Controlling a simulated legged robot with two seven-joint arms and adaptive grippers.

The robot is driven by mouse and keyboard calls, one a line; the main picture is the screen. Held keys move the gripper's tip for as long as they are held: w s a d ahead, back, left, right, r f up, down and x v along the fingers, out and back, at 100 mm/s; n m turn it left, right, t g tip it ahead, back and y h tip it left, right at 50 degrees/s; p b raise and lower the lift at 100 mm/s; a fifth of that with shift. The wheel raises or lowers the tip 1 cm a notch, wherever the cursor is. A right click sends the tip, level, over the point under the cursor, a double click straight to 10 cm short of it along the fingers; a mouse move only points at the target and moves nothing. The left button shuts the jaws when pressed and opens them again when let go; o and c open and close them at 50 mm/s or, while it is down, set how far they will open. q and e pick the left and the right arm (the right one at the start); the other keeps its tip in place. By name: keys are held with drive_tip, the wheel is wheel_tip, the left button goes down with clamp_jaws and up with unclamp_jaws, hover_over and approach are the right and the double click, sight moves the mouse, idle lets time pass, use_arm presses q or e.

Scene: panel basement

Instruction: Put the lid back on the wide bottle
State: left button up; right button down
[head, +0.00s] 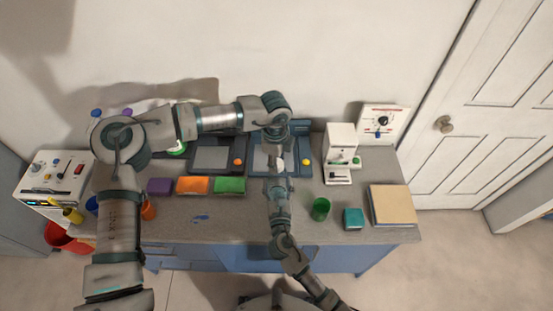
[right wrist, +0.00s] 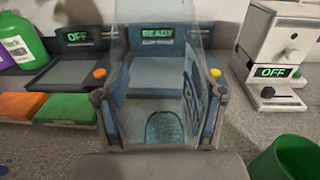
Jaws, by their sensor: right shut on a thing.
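In the head view only part of the green bottle (head: 177,149) shows under my left arm. I cannot tell whether it is the wide bottle, and no loose lid is clear. My right gripper (right wrist: 157,88) is shut on a clear, see-through thing (right wrist: 165,60) in front of the READY device. In the head view my right gripper (head: 277,181) points toward that device. My left gripper (head: 280,135) is above it, its fingers unclear.
The READY device (head: 300,168) and the OFF device (head: 213,158) stand side by side at the back. Purple, orange and green blocks (head: 230,185) lie in front. A green cup (head: 321,209), teal block (head: 353,218) and white machine (head: 340,150) are right.

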use_arm(q)
clamp_jaws()
drive_tip(key=m, duration=1.1)
drive_tip(key=shift+w+m, duration=0.15)
drive_tip(key=shift+m, duration=0.15)
drive_tip(key=m, duration=0.5)
drive_tip(key=shift+m, duration=0.3)
drive_tip(key=m, duration=1)
drive_tip(key=shift+m, duration=0.3)
drive_tip(key=m, duration=1.7)
drive_tip(key=shift+f, duration=0.1)
drive_tip(key=o, duration=1)
unclamp_jaws()
drive_tip(key=shift+d, duration=0.1)
